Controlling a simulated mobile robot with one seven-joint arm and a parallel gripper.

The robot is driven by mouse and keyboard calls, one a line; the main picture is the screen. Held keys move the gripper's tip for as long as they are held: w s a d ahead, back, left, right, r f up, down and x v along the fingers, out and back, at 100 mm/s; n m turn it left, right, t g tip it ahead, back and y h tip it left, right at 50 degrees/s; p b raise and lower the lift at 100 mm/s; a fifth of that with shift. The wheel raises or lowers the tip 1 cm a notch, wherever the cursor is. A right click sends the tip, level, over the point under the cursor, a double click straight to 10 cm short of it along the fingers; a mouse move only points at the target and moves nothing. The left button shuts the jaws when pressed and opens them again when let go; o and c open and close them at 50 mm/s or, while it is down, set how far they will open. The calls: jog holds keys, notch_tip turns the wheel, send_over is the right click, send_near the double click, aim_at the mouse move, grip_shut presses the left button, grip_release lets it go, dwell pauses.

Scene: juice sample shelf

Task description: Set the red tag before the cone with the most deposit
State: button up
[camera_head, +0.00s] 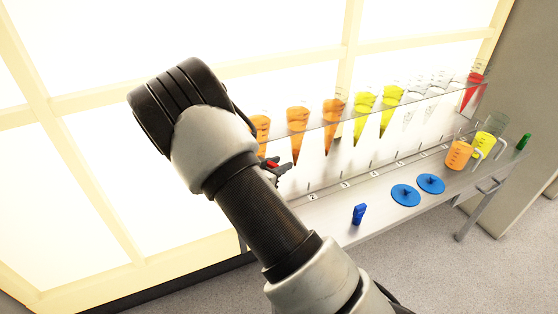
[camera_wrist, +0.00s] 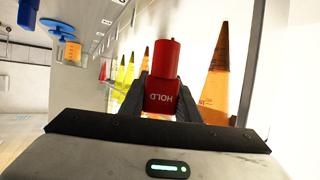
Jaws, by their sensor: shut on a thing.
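My gripper (camera_wrist: 162,98) is shut on the red tag (camera_wrist: 163,90), marked HOLD, in the wrist view. In the head view the gripper (camera_head: 279,165) and a bit of the red tag (camera_head: 272,162) are at the left end of the rack, below the orange cones. A row of tip-down cones hangs in the clear rack: orange ones (camera_head: 298,121), yellow ones (camera_head: 364,104), clear ones (camera_head: 411,97) and a red one (camera_head: 472,93). In the wrist view a near orange cone (camera_wrist: 216,80) has a darker brown tip. My arm partly hides the leftmost orange cone. Deposit heights are hard to compare.
The grey bench (camera_head: 335,215) has a numbered strip below the cones. On it are a blue clip-like object (camera_head: 359,214), two blue discs (camera_head: 405,195), an orange beaker (camera_head: 458,155) and a yellow beaker (camera_head: 483,145). A bright window is behind.

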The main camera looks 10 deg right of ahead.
notch_tip(320, 180, down, 4)
jog(key=b, duration=0.3)
jog(key=shift+f, duration=0.25)
jog(key=shift+f+b, duration=1.45)
jog(key=shift+f, duration=0.65)
dwell(1.1)
jog(key=o, duration=1.1)
jog(key=shift+r, duration=0.1)
jog(key=p+v, duration=0.3)
jog(key=v, duration=1.4)
jog(key=shift+a, duration=0.2)
